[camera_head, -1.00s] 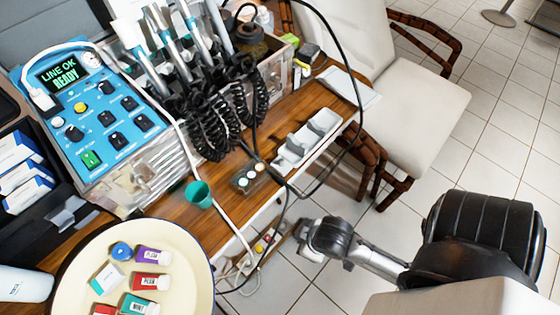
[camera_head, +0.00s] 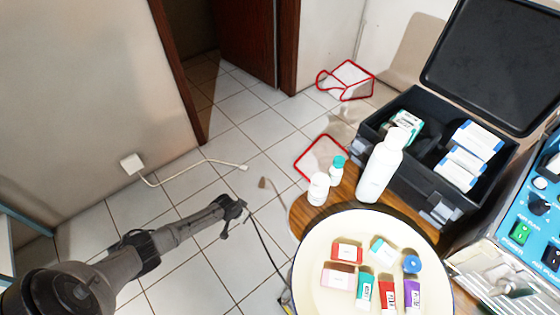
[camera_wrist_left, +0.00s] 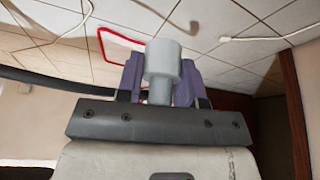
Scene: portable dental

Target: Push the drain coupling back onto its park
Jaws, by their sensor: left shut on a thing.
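My left gripper (camera_head: 232,210) is at the end of the arm that comes in from the left, over the tiled floor. It looks small and dark there, and what it holds is not clear in that view. In the left wrist view its purple fingers are shut on a grey stepped cylinder, which looks like the drain coupling (camera_wrist_left: 163,62). The wider end of the coupling points away from the wrist. I cannot make out its park in these views. My right gripper is out of view.
A cream round tray (camera_head: 310,245) with several small boxes is at the lower right. Bottles (camera_head: 380,165) and an open black case (camera_head: 440,205) stand behind it. A white cord (camera_head: 185,172) lies on the floor. A dark cable (camera_head: 265,245) runs near the gripper.

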